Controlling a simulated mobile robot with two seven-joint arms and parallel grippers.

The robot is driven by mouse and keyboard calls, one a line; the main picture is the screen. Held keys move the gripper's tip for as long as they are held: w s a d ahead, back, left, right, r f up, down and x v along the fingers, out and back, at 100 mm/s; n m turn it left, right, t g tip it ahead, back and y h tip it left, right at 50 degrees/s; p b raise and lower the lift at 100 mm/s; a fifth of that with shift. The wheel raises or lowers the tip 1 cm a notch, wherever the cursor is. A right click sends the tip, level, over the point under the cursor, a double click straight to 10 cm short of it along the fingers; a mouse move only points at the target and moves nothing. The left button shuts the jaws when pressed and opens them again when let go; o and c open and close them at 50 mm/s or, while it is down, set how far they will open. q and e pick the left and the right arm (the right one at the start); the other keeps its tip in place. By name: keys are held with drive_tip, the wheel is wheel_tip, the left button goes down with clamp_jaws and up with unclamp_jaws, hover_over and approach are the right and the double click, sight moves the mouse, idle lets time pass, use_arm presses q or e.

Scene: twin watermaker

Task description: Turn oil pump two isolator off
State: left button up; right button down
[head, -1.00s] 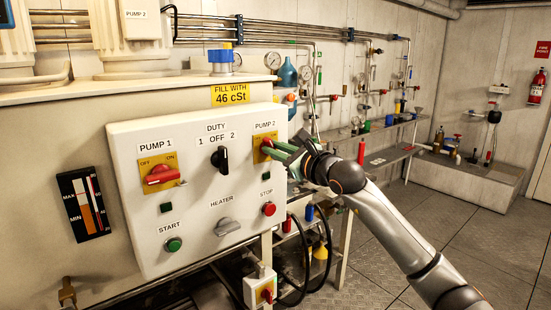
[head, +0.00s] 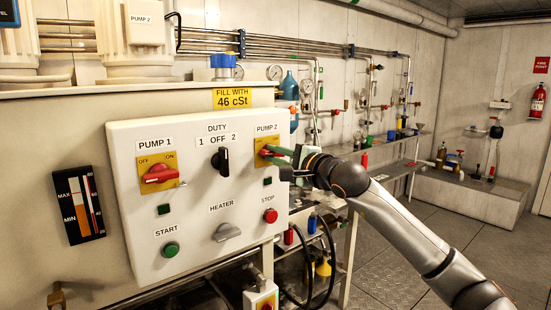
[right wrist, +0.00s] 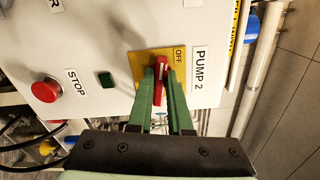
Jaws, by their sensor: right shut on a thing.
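The Pump 2 isolator is a red handle (right wrist: 160,82) on a yellow plate (right wrist: 143,68), at the upper right of the white control panel. In the head view its handle (head: 265,152) is partly covered by my gripper. My right gripper (right wrist: 162,80) has green fingers, one on each side of the handle, and is shut on it. In the right wrist view the handle lies roughly across the panel, and the OFF label (right wrist: 179,55) shows beside it. The ON label is hidden. My left gripper is not in view.
The Pump 1 isolator (head: 160,174), black duty switch (head: 220,160), heater knob (head: 227,232), green start button (head: 171,249) and red stop button (head: 270,216) share the panel. A bench with pipes and gauges stands behind my right arm. The floor at right is clear.

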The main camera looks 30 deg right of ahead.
drive_tip(key=shift+f+n, duration=0.15)
drive_tip(key=shift+n, duration=0.95)
drive_tip(key=c, duration=0.8)
unclamp_jaws()
drive_tip(key=shift+c, duration=0.2)
